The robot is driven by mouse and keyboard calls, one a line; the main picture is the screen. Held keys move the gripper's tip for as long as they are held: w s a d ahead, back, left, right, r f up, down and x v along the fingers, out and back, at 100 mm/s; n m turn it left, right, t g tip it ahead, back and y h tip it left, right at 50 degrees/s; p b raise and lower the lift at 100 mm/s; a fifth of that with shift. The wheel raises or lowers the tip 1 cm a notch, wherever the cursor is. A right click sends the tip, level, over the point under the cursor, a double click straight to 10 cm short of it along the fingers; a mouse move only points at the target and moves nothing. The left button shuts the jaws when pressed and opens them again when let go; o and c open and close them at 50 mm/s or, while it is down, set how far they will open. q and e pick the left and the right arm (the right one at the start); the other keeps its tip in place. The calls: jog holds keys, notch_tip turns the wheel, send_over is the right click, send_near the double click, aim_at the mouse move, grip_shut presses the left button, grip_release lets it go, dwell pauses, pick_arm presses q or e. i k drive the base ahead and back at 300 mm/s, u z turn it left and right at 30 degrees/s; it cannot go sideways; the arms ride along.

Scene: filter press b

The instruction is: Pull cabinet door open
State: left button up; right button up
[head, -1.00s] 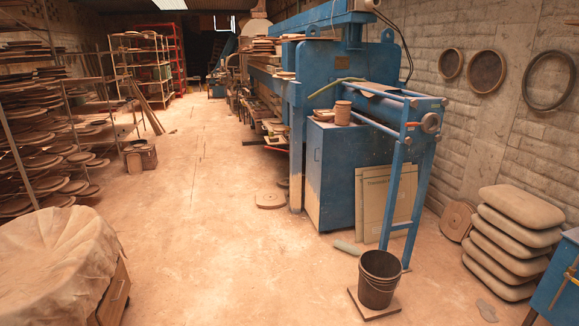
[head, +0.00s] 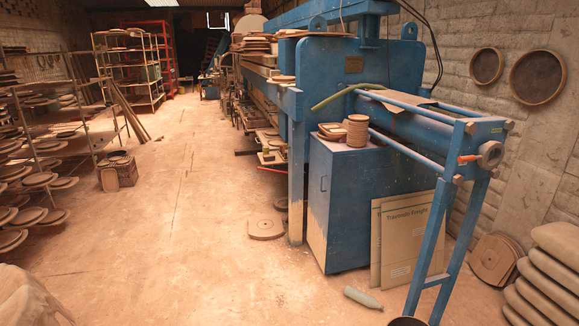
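A blue metal cabinet (head: 345,215) stands under the frame of the blue press, right of the middle in the head view. Its narrow door side (head: 318,205) faces left toward the aisle and looks closed, with a small dark handle (head: 323,184) near its upper part. The lower part of that side is dusty and pale. A small stack of round brown pieces (head: 357,131) sits on the cabinet top. Neither of my grippers shows in the head view.
Two flat boards (head: 408,235) lean against the cabinet's front. A grey-green bottle-like object (head: 363,297) lies on the floor before it. A dark bucket (head: 408,321) is at the bottom edge. A round disc (head: 265,228) lies left of the cabinet. The aisle floor (head: 180,240) is open.

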aim_at(320, 157)
jog(key=i, duration=3.8)
jog(key=z, duration=1.2)
